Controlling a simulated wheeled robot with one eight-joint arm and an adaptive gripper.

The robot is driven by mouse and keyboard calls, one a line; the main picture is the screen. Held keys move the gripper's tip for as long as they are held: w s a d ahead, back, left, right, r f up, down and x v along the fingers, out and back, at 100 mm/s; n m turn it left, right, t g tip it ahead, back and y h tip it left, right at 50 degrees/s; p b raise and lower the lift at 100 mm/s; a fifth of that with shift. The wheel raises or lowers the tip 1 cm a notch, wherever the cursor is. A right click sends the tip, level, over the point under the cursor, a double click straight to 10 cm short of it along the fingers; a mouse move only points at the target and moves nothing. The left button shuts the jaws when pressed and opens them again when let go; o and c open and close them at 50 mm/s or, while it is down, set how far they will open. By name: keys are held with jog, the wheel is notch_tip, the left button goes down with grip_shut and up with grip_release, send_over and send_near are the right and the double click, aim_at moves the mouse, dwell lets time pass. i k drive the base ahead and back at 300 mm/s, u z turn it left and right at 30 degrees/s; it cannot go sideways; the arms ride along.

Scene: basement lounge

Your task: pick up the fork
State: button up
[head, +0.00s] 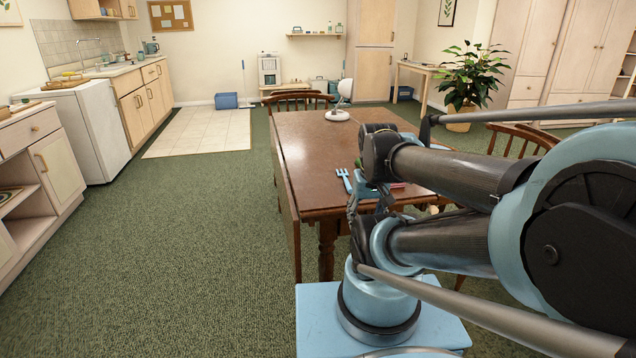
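A blue fork (345,180) lies near the left front part of the brown wooden table (316,160), its tines toward the far side. My arm reaches in from the right over the near part of the table. My gripper (353,208) appears as a small dark shape at the table's near edge, just below and close to the fork in the picture. Its fingers are small and partly hidden by my own arm, so I cannot tell whether they are open or shut, or whether they touch the fork.
A white lamp (339,103) stands at the table's far end. Wooden chairs (298,101) stand at the table's far end and right side. A potted plant (470,78) is behind at the right. Green carpet (200,230) left of the table is clear.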

aim_at(350, 189)
jog(key=u, duration=0.65)
jog(key=k, duration=1.3)
jog(key=z, duration=0.4)
jog(key=i, duration=1.05)
